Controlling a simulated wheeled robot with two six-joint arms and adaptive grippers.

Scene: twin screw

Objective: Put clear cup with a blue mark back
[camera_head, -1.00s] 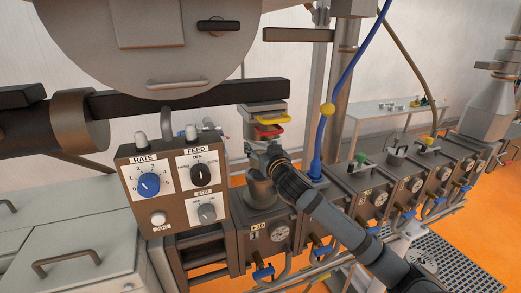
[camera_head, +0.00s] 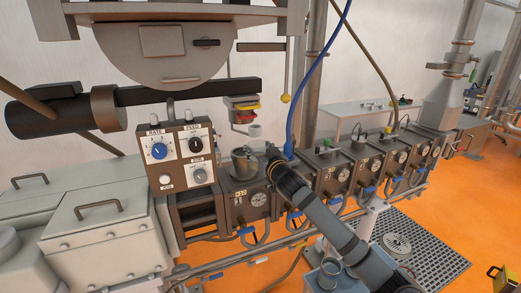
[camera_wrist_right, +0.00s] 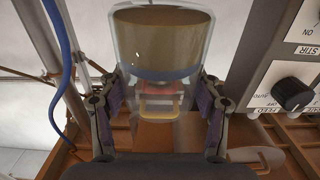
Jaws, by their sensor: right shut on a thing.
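The clear cup (camera_wrist_right: 162,45) is between the two fingers of my right gripper (camera_wrist_right: 161,105) in the right wrist view. It has a grey-blue band near one edge and brown shows inside or through it. My right gripper is shut on the cup. In the head view my right gripper (camera_head: 269,151) is just right of the grey open-topped hopper (camera_head: 242,162), and a small pale cup shape (camera_head: 256,131) shows at its tip. My left gripper is in neither view.
A yellow and red outlet (camera_head: 241,108) hangs above the hopper. The control box with dials (camera_head: 179,161) stands to the left. A blue hose (camera_head: 308,82) runs down close to my right gripper. A white side table (camera_head: 365,112) stands behind.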

